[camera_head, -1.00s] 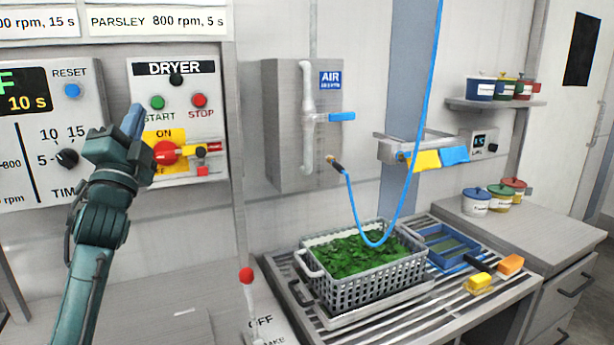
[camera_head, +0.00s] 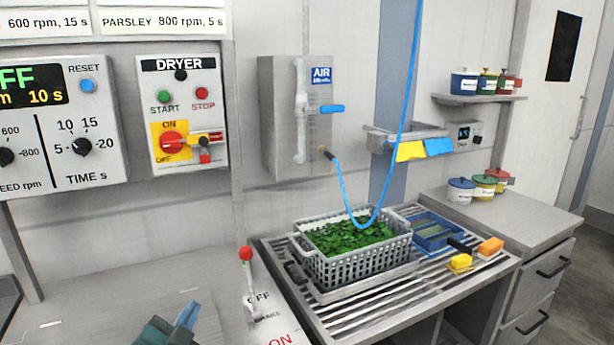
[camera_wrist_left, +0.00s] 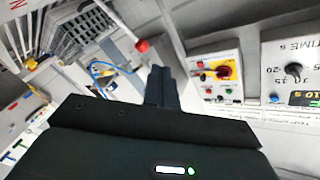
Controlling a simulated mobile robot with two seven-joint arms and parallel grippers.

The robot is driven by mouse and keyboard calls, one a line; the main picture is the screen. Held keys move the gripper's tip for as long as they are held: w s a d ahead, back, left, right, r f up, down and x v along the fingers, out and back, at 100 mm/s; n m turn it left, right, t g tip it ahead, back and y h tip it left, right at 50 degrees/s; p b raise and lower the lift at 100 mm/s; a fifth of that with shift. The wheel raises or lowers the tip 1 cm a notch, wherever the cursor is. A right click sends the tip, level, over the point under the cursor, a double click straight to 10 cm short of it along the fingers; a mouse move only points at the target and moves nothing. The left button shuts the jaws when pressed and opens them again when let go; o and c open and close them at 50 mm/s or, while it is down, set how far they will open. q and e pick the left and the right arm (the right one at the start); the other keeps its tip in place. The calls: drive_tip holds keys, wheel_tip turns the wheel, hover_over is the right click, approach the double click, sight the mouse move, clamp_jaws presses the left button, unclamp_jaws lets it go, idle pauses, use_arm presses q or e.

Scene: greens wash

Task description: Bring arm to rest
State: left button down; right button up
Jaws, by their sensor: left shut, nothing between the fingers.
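My left gripper (camera_head: 188,314) shows at the bottom edge of the head view, low and in front of the dryer panel (camera_head: 182,112). Only its blue fingers and part of its teal body are in the picture. Its fingers are shut with nothing between them. In the left wrist view the shut fingers (camera_wrist_left: 162,86) point away over the scene and touch nothing that I can see. The rest of the left arm is below the head view. My right gripper is not in view.
A brake lever with a red knob (camera_head: 246,254) stands right of my left gripper. A grey basket of greens (camera_head: 362,262) sits on the slatted rack (camera_head: 350,322). A blue hose (camera_head: 343,185) hangs above it. Lidded pots (camera_head: 460,191) stand on the right counter.

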use_arm(q)
drive_tip(key=s+d+f+n+g, duration=0.3)
drive_tip(key=s+f, duration=0.7)
drive_tip(key=s, duration=0.2)
drive_tip(key=s+d+f+n+g+h, duration=0.1)
drive_tip(key=s+d+f+n+g, duration=0.2)
drive_tip(key=s+f, duration=0.7)
drive_tip(key=shift+s+d+f+g+h, duration=0.2)
drive_tip(key=shift+s+d+g+h, duration=0.1)
drive_tip(key=shift+s+d+g, duration=0.6)
drive_tip(key=shift+s+a, duration=0.1)
drive_tip(key=shift+a, duration=0.1)
